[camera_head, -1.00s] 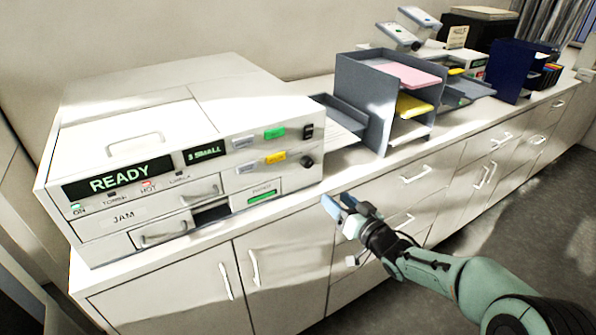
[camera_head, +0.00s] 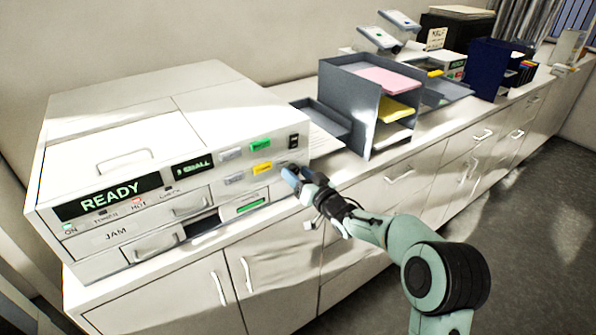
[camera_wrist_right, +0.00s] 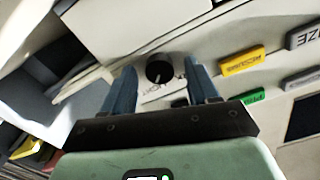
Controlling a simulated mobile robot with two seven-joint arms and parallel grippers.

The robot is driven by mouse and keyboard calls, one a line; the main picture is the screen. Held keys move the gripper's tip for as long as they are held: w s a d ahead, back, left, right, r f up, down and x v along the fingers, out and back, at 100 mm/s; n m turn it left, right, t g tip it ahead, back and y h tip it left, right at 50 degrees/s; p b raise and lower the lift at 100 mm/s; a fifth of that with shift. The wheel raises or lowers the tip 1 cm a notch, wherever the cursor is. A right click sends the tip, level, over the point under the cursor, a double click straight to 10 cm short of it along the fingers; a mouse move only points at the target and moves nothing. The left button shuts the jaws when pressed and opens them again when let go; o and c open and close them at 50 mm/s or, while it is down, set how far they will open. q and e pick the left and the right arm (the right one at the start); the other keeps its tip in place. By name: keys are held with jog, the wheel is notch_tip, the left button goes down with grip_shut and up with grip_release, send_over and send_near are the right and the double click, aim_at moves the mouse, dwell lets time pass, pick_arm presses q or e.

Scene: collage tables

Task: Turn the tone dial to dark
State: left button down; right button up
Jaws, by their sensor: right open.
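The tone dial is a small round black knob (camera_wrist_right: 159,71) on the front of the white copier (camera_head: 120,232). In the right wrist view it sits between the two blue fingers of my right gripper (camera_wrist_right: 158,88), which are open on either side of it. I cannot tell whether a finger touches it. In the head view my right gripper (camera_head: 291,176) is at the right end of the copier's front panel and hides the dial. The dial's printed label is partly covered and hard to read. My left gripper is not in view.
The panel has a yellow button (camera_head: 263,168), a green button (camera_head: 260,145) and a black switch (camera_head: 294,141) close to my gripper. A READY display (camera_head: 108,197) is at the left. Grey paper trays (camera_head: 345,105) stand right of the copier on the counter.

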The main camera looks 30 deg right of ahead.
jog(key=shift+w, duration=0.2)
jog(key=c, duration=1)
jog(key=shift+c, duration=0.2)
